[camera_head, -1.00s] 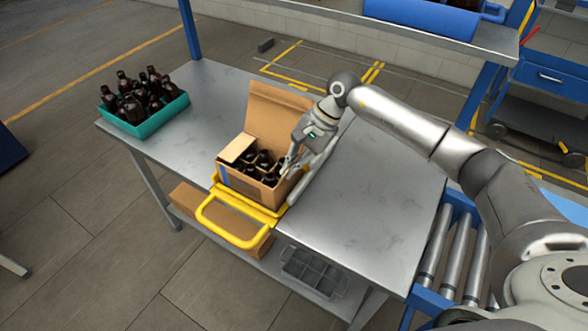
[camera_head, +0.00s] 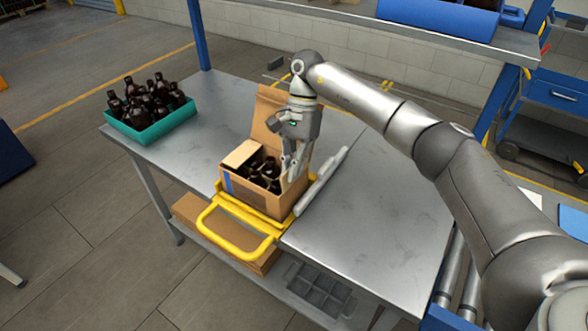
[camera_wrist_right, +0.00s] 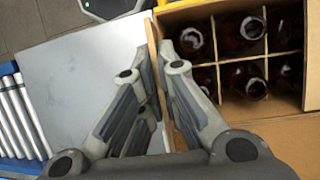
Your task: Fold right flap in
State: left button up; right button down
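The open cardboard box (camera_head: 262,203) stands on the table, with dark bottles (camera_head: 262,172) in its divided cells. Its left flap (camera_head: 241,153) lies folded inward over the cells, and its back flap (camera_head: 268,108) stands up. My right gripper (camera_head: 294,172) points down at the box's right side and hides much of that edge. In the right wrist view its fingers (camera_wrist_right: 157,62) stand a little apart. A thin upright cardboard edge, apparently the right flap (camera_wrist_right: 153,50), runs between them; I cannot tell whether they touch it. My left gripper is not in view.
A yellow-handled frame (camera_head: 232,236) surrounds the box's front, and a grey bar (camera_head: 325,175) lies along its right. A teal crate (camera_head: 155,130) of bottles stands at the table's far left. The table (camera_head: 375,215) is clear on the right.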

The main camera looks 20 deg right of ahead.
jog(key=c, duration=1.7)
grip_release()
jog(key=shift+o, duration=0.2)
jog(key=v, duration=1.2)
